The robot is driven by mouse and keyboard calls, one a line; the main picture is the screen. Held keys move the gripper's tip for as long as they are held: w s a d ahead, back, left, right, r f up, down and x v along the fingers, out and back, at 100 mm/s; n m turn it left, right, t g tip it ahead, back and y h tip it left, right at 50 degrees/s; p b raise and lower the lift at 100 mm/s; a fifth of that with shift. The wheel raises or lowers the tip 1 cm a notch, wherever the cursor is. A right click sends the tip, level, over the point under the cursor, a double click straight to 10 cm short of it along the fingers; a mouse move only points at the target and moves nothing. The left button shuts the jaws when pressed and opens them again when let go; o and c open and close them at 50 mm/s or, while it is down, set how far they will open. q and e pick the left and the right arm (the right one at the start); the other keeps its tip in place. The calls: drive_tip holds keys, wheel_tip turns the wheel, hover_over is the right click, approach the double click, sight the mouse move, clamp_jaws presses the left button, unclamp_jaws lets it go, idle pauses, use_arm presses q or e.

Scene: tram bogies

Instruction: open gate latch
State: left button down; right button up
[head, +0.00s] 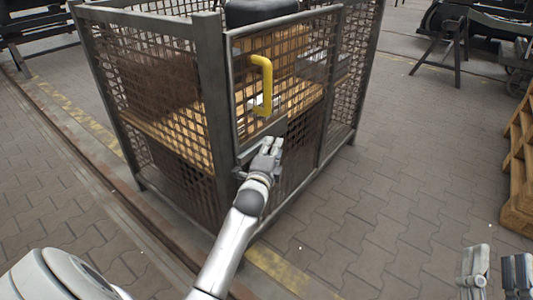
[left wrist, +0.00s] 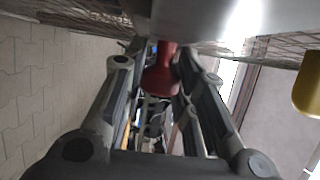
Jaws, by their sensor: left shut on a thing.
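The gate (head: 290,75) is a mesh panel in a dark metal frame on the cage's right-hand face. A yellow handle (head: 267,88) is fixed on it, and part of it shows at the right of the left wrist view (left wrist: 308,85). My left gripper (head: 270,145) is at the gate's lower part, below the yellow handle. In the left wrist view its fingers (left wrist: 162,85) are shut on a red latch knob (left wrist: 161,72). The knob is hidden in the head view. My right gripper (head: 497,268) is at the lower right, open and empty, away from the cage.
The mesh cage (head: 212,110) holds wooden boards and boxes. Wooden pallets (head: 520,150) stand at the right edge. A dark stand (head: 455,45) is at the back right. The paved floor (head: 410,170) right of the cage is clear. A rail groove and yellow line run along the left.

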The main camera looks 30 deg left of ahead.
use_arm(q)
drive_tip(key=w, duration=0.2)
drive_tip(key=shift+w+d, duration=0.1)
drive_tip(key=shift+w, duration=0.2)
drive_tip(key=c, duration=1.2)
unclamp_jaws()
drive_tip(key=shift+o, duration=0.2)
drive_tip(key=shift+s, duration=0.15)
drive_tip(key=v, duration=1.1)
drive_tip(key=shift+s, duration=0.35)
drive_tip(key=shift+d, duration=0.15)
